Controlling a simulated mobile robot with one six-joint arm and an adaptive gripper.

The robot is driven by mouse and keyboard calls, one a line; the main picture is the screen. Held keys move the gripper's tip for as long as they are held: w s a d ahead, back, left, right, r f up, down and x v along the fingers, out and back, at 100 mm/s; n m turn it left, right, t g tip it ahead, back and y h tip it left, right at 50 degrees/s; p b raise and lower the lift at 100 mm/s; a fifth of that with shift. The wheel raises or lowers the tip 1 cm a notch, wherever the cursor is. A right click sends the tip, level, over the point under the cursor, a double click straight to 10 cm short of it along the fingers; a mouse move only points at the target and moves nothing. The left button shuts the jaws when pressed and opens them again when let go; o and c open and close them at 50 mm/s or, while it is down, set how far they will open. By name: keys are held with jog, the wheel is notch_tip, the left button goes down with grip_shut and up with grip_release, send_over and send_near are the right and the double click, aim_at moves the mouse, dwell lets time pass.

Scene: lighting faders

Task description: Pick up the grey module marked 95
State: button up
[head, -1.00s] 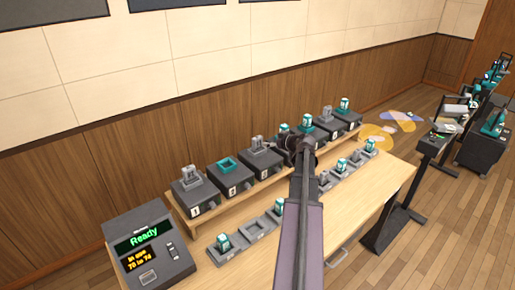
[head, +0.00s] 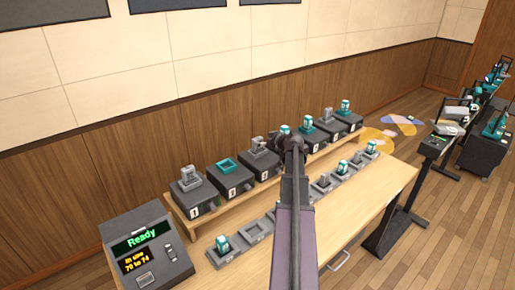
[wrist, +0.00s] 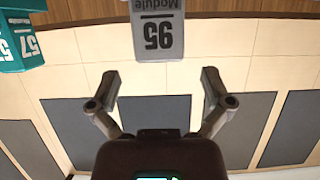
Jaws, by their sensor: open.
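The grey module marked 95 (wrist: 158,38) shows upside down at the top middle of the wrist view, its label facing me. My gripper (wrist: 160,74) is open and empty, its two fingers spread either side below the module in the picture, apart from it. In the head view my gripper (head: 293,142) is at the arm's end over the raised row; its fingers are hard to make out. A grey module (head: 258,144) stands on box 3 just left of it. The number on it is too small to read there.
A raised shelf of numbered boxes (head: 235,184) runs along the wall. Front holders (head: 257,233) line the table (head: 372,205). A console (head: 150,250) reads Ready. The table's right front is clear.

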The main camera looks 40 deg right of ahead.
aim_at(259, 140)
jog(key=shift+b+x, duration=0.75)
jog(key=shift+x, duration=1.55)
jog(key=c, duration=1.1)
